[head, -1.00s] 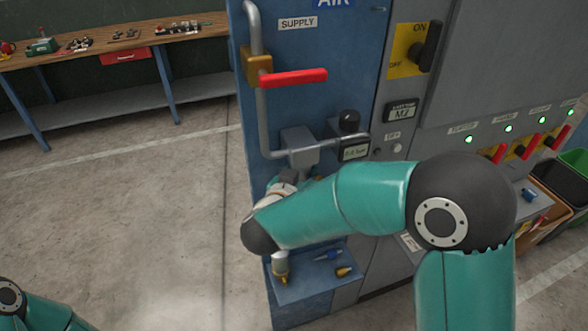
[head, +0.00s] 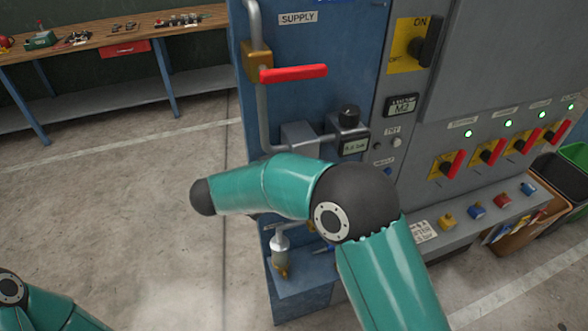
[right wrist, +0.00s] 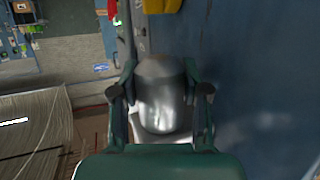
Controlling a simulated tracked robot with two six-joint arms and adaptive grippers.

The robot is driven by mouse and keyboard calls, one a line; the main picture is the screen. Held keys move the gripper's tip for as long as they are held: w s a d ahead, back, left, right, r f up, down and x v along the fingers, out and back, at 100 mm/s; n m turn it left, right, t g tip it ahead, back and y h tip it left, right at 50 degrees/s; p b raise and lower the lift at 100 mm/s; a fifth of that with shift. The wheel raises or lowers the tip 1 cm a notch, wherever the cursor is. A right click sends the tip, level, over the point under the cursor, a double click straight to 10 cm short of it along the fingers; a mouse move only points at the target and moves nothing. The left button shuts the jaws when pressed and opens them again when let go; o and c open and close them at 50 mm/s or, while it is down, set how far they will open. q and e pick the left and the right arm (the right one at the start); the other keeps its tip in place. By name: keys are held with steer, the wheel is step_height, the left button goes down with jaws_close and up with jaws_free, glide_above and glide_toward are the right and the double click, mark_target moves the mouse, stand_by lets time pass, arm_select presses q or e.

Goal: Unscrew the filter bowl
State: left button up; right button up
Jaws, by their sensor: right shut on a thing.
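In the right wrist view the filter bowl (right wrist: 160,95) is a rounded, shiny grey cup. My right gripper (right wrist: 160,100) has one finger on each side of it and is shut on it. In the head view my right arm hides this gripper and the bowl. The grey filter head (head: 299,138) sits on the supply pipe of the blue panel, just above my arm. My left gripper is out of view; only part of the left arm shows at the bottom left.
A red supply lever (head: 293,73) sticks out above the filter head. A small gauge display (head: 354,146) is to its right. A blue shelf (head: 300,290) holds a small pale container (head: 280,242). Open floor (head: 130,200) lies left of the panel.

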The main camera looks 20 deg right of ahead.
steer(key=shift+m+g+h, duration=0.4)
steer(key=shift+m+g, duration=0.5)
steer(key=shift+g, duration=0.2)
steer(key=o, duration=1.3)
steer(key=shift+c, duration=0.9)
